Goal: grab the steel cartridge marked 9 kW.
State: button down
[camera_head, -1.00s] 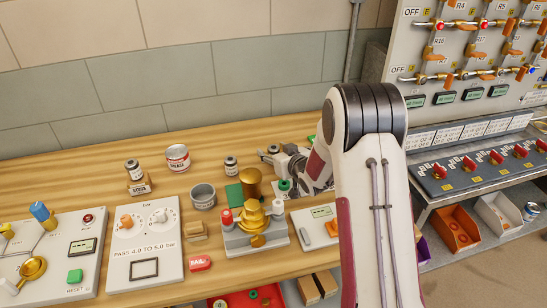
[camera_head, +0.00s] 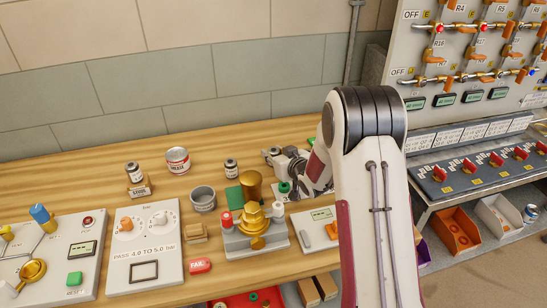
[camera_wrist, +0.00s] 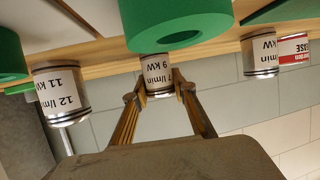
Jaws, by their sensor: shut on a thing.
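In the head view, my gripper (camera_head: 280,158) is at the back of the bench, right of the brass fitting; the held cartridge is hard to make out there. A similar cartridge marked 12 l/min, 11 kW (camera_wrist: 62,92) stands apart to the left in the wrist view. Another, partly readable "kW" (camera_wrist: 260,55), is to the right.
Green rings (camera_wrist: 180,25) loom close to the wrist camera. A brass fitting on a grey block (camera_head: 256,238) stands near my gripper. A small cartridge (camera_head: 231,167), a grey cup (camera_head: 203,198) and a grease can (camera_head: 178,160) stand left. Bare wood (camera_head: 75,178) lies far left.

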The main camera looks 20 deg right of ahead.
aim_at(274, 149)
jog(key=shift+r, duration=0.15)
jog(key=shift+r, duration=4.9)
